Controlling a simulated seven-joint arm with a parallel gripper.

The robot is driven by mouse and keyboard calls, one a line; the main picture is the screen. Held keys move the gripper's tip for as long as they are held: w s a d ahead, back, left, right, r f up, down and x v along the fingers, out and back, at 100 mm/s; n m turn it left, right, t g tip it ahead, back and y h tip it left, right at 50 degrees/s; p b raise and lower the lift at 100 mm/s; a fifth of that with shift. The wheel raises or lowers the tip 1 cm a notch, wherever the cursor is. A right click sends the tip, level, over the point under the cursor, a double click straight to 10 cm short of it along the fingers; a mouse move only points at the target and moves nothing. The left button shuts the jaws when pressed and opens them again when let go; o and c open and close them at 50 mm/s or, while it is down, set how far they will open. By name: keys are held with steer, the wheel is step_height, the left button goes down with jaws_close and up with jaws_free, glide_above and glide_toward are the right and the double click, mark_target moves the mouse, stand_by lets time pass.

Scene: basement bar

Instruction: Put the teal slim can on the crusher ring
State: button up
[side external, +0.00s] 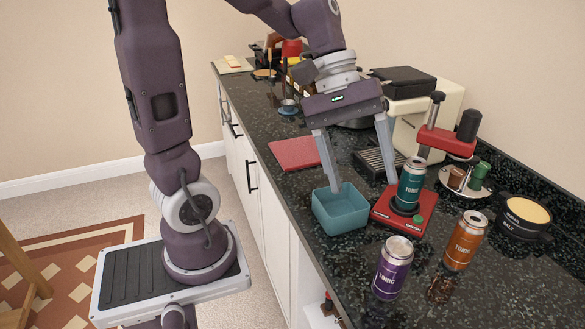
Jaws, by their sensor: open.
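The teal slim can (411,180) stands upright on the black crusher ring (397,209), on the red base (419,227). The can's lower end hides part of the ring, and I cannot tell whether it is exactly centred. My gripper (363,186) is open and empty, pointing down. Its right finger is just left of the can, and I cannot tell whether they touch. Its left finger comes down at the back of the teal open box (340,214). The can is not between the fingers.
A purple can (392,268) and an orange can (464,241) stand in front and right. A black salt tub (524,218) is at the right. A red arm with a black knob (467,126) rises behind the teal can. A red mat (294,153) lies farther back.

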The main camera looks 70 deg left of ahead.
steer(key=s+a+r+m+t+y, duration=0.1)
steer(key=s+m+t+y, duration=0.3)
steer(key=s+m, duration=0.5)
steer(key=shift+s+a+m+y, duration=0.4)
steer(key=shift+s+a+y, duration=0.35)
steer(key=shift+s, duration=0.3)
